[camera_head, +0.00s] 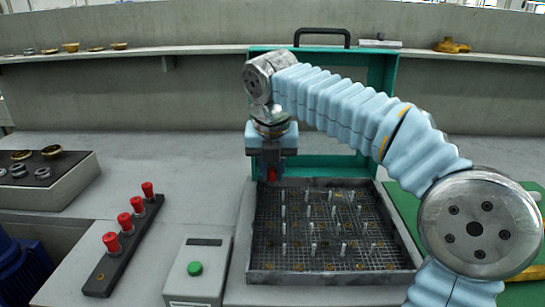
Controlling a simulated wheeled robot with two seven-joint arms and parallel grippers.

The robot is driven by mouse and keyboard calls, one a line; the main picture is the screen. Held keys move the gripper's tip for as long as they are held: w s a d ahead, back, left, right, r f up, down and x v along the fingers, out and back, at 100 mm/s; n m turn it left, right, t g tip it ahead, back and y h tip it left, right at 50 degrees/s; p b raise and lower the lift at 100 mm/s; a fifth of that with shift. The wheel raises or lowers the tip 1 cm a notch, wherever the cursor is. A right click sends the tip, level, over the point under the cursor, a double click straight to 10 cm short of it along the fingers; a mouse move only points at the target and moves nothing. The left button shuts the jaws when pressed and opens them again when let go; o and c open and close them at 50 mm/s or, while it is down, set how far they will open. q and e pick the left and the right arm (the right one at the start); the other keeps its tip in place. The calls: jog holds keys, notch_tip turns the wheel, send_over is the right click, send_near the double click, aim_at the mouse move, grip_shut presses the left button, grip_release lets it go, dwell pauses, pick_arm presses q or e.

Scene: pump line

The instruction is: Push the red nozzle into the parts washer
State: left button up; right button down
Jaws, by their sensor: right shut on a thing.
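My right gripper (271,168) points down and is shut on a red nozzle (272,175). Only a small red part of the nozzle shows between the dark fingers. The gripper is above the back left part of the parts washer's tray (330,278), a dark mesh basket with several upright pale pegs. The nozzle looks just above the tray's back edge; I cannot tell the exact gap. The washer's teal lid (384,75) stands open behind, with a black handle on top. My left gripper is not in view.
Several red nozzles (124,222) stand in a dark rack (130,246) at the left, whose near end has an empty spot. A grey box with a green button (195,268) stands between rack and washer. A green mat (405,205) lies at the right. A shelf (150,52) with brass parts runs behind.

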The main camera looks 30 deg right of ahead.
jog(key=shift+f+b, duration=0.4)
jog(key=shift+f, duration=0.6)
jog(key=shift+f, duration=0.3)
dwell(0.9)
jog(key=c, duration=0.9)
grip_release()
jog(key=shift+a, duration=0.1)
jog(key=shift+p+v, duration=0.4)
jog(key=shift+v, duration=2.6)
